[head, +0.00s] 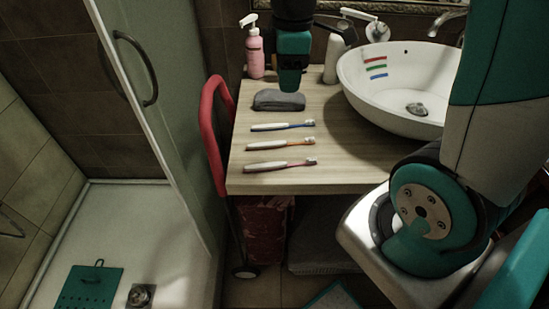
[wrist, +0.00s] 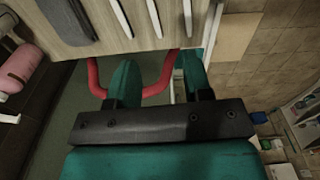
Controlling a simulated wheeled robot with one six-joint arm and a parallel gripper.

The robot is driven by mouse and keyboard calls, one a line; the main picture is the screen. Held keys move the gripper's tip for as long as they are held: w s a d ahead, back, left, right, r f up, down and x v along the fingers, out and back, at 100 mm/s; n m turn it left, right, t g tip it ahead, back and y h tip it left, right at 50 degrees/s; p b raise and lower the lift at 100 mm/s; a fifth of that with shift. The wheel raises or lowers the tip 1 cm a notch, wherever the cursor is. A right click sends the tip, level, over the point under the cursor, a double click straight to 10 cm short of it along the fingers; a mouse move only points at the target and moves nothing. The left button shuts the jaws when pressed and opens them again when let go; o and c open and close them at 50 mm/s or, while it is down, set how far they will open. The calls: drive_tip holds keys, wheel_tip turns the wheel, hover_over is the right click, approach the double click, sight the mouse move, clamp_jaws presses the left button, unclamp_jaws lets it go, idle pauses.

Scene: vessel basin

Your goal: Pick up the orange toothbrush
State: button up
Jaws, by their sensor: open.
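The orange toothbrush (head: 281,143) lies flat on the wooden counter, between a blue toothbrush (head: 283,126) and a red-pink toothbrush (head: 281,164). Its white handle points left and its bristle head right. In the wrist view, the middle pale handle (wrist: 153,17) appears to be the orange brush's, cut off by the top edge. My gripper (head: 291,86) hangs over the back of the counter, near the grey pouch, farther back than the brushes. In the wrist view my gripper (wrist: 160,76) has its fingers apart with nothing held between them.
A grey pouch (head: 279,100) lies behind the brushes. A pink pump bottle (head: 254,52) and a white bottle (head: 334,60) stand at the back. A white basin (head: 385,97) is on the right. A red frame (head: 212,130) stands at the counter's left edge, beside a glass shower panel (head: 180,110).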

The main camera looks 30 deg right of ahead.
wheel_tip(320, 180, down, 3)
drive_tip(key=w+d, duration=0.1)
drive_tip(key=d, duration=0.1)
hover_over(291, 143)
drive_tip(key=shift+n, duration=0.4)
drive_tip(key=f, duration=1)
drive_tip(key=shift+a+f, duration=0.2)
drive_tip(key=shift+f, duration=0.05)
drive_tip(key=shift+d+f, duration=0.15)
drive_tip(key=shift+f, duration=2.65)
drive_tip(key=shift+c, duration=0.3)
clamp_jaws()
